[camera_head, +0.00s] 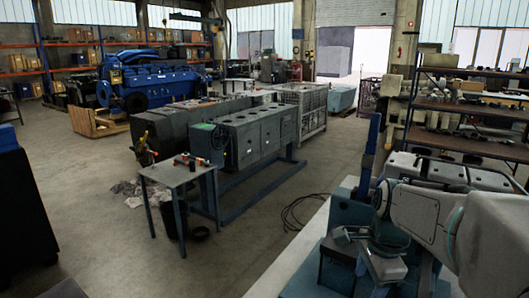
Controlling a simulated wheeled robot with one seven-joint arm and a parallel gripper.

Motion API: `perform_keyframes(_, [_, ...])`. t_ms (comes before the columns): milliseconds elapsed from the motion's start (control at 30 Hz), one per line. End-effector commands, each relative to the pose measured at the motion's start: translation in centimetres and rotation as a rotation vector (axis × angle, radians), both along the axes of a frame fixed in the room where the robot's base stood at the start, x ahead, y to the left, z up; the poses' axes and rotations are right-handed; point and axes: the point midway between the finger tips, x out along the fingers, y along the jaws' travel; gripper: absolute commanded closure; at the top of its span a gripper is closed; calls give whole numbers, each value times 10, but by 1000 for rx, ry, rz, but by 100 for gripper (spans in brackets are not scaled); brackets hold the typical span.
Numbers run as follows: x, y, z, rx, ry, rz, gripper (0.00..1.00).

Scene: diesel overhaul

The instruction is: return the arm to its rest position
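My arm (419,214), white with teal bands, is folded at the lower right of the head view, close to my body. Its end, with my gripper (374,262), appears low at the right, over a teal and dark surface. The fingers are small and blend with the grey parts around them. I cannot tell whether they are open or shut, and I see no clear object held in them.
A small metal table (180,176) with red-and-dark parts stands left of centre, beside a long grey engine block (250,138) on a blue stand. Shelving (470,105) stands at the right. A black cable (297,212) lies on the floor. Open floor extends at the left and front.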

Motion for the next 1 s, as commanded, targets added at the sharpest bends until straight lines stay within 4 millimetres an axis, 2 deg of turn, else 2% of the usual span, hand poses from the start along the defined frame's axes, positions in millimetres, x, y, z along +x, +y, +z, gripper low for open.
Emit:
perform_keyframes(300, [-47,32,-6,-98,-85,603,41])
perform_keyframes(600, [-89,55,-19,-232,-139,1154,41])
perform_keyframes(800, [-106,62,-28,-304,-150,1398,41])
perform_keyframes(1000, [-111,65,-30,-327,-151,1475,41])
